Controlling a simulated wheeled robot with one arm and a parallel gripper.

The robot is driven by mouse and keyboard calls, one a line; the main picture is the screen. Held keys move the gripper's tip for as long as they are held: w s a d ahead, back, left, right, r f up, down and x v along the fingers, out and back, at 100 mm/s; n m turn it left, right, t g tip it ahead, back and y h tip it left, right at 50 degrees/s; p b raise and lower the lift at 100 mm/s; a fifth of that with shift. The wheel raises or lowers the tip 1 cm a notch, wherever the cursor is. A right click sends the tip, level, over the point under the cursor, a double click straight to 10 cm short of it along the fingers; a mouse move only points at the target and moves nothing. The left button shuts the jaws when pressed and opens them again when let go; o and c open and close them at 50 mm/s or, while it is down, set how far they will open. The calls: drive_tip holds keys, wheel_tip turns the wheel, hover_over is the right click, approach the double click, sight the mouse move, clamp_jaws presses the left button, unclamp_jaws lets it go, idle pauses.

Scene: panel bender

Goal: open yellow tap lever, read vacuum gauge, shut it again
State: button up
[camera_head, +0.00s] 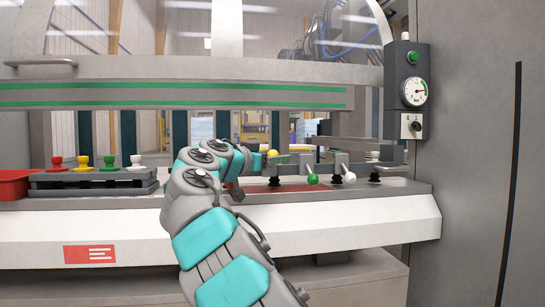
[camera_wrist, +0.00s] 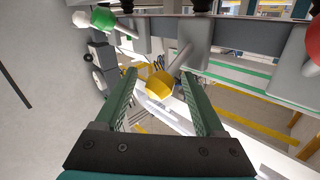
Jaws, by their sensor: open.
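The yellow tap lever (camera_wrist: 159,84) has a faceted yellow knob on a metal stem, which rises to a dark bar in the wrist view. My gripper (camera_wrist: 158,74) is open, with one green finger on each side of the yellow knob and gaps to both. In the head view the yellow knob (camera_head: 272,153) shows just beyond my gripper (camera_head: 277,158), which partly hides its lever. The vacuum gauge (camera_head: 414,92) is a round white dial on a grey box at the right. Its needle seems to point right; its figures are too small to read.
A green-knobbed lever (camera_head: 312,179) and a white-knobbed lever (camera_head: 350,177) hang to the right on the same bar. A red knob (camera_wrist: 313,42) is at the wrist view's right edge. A rack with coloured knobs (camera_head: 95,180) and a red bin (camera_head: 13,186) stand left.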

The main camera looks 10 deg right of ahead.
clamp_jaws()
idle(0.4)
idle(0.9)
